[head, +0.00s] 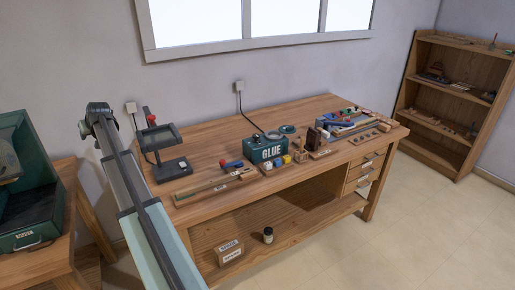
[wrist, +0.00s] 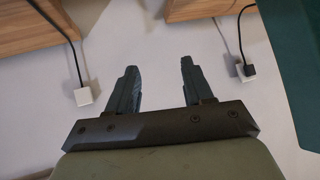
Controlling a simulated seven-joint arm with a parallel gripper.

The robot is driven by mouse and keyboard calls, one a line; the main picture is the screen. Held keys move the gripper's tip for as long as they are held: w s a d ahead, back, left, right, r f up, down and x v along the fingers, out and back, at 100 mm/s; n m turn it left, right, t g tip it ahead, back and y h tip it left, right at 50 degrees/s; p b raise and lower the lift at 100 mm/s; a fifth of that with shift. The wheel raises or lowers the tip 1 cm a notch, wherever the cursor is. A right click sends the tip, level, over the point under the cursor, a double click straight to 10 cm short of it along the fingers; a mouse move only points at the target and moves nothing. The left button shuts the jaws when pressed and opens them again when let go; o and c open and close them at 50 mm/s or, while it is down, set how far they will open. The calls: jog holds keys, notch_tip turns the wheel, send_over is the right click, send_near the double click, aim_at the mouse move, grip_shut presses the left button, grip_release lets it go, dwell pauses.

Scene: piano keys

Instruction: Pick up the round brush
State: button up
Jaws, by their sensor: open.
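I cannot single out the round brush; several small tools (head: 350,124) lie at the right end of the wooden workbench (head: 205,150) in the head view, too small to tell apart. A long thin tool lies in a wooden tray (head: 205,187) at the bench's front left. My gripper (wrist: 158,67) is open and empty in the wrist view, its two dark fingers apart in front of the pale wall. In the head view my arm reaches up left of the bench, with its end (head: 98,110) near the wall, away from the tools.
A teal glue box (head: 266,150) stands mid-bench with small coloured jars in front. A black stand (head: 162,145) is at the bench's left. A green bin (head: 25,200) sits on a table at far left. A wooden shelf (head: 450,100) stands right. The front-left bench top has some clear room.

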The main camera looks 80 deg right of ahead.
jog(key=s+d+r+n+t+h, duration=0.1)
jog(key=d+r+t, duration=0.1)
jog(key=r, duration=0.6)
jog(key=s+d+r+n+t+h, duration=0.1)
jog(key=d+r+t, duration=0.2)
jog(key=r, duration=0.6)
jog(key=s+d+f+m+g, duration=0.2)
jog(key=s+d+f, duration=0.1)
jog(key=s+d, duration=0.55)
jog(key=s+d+f+m+g, duration=0.1)
jog(key=s+d+f+g, duration=0.1)
jog(key=s+d, duration=0.65)
jog(key=m+g+y, duration=0.4)
jog(key=m+g, duration=0.6)
jog(key=m, duration=0.1)
send_near(303, 138)
jog(key=f, duration=0.7)
jog(key=shift+w+a+f, duration=0.15)
jog(key=shift+w+f, duration=0.1)
jog(key=shift+f, duration=0.15)
jog(key=shift+d+f, duration=0.3)
jog(key=shift+f, duration=0.55)
jog(key=shift+d+f, duration=0.3)
jog(key=shift+f, duration=0.5)
jog(key=shift+d+f, duration=0.3)
jog(key=shift+f, duration=0.55)
